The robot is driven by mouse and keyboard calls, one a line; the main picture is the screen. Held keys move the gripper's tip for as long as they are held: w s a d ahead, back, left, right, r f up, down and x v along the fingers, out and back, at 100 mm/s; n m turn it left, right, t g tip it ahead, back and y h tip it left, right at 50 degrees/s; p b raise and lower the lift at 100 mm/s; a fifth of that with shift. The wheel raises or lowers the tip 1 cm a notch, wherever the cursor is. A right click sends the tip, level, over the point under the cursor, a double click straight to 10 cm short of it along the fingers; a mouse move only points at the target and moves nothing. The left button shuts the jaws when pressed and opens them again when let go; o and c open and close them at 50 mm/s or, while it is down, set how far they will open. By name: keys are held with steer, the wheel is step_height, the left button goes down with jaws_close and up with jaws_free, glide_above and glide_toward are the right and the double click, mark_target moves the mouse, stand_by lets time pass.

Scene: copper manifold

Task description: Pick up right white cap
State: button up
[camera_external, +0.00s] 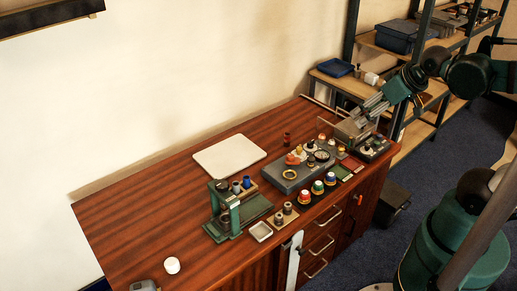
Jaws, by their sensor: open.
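My gripper (373,106) reaches in from the right and points down and left over the right end of the wooden table (140,215). It is open, with no object visible between its fingers. A grey, box-like fixture (353,129) lies just below and left of it. A white round cap-like piece (172,265) stands alone at the table's front left, far from my gripper. Small pale pieces also sit around the grey block (290,178) and the right-end fixture, too small to tell which is the right white cap.
A white board (229,156) lies at the back of the table. A green press-like stand (229,213) is left of centre. Several coloured caps (317,188) line the front. A shelf (390,45) with blue bins stands behind on the right. The table's left part is mostly clear.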

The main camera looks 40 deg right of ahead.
steer(key=w+a+r+m+g+y+p, duration=0.1)
steer(key=w+a+m+g, duration=0.15)
steer(key=w+a, duration=0.7)
steer(key=w+a+r+m+g+p, duration=0.15)
steer(key=w+a+m, duration=0.35)
steer(key=a, duration=0.7)
steer(key=m+g+h+p, duration=0.1)
steer(key=m+g, duration=0.2)
steer(key=m, duration=0.6)
glide_above(171, 261)
steer(key=shift+n, duration=0.25)
step_height(171, 261, down, 25)
steer(key=shift+d+r, duration=0.1)
steer(key=shift+d, duration=0.05)
steer(key=shift+s, duration=0.15)
steer(key=shift+f, duration=1.45)
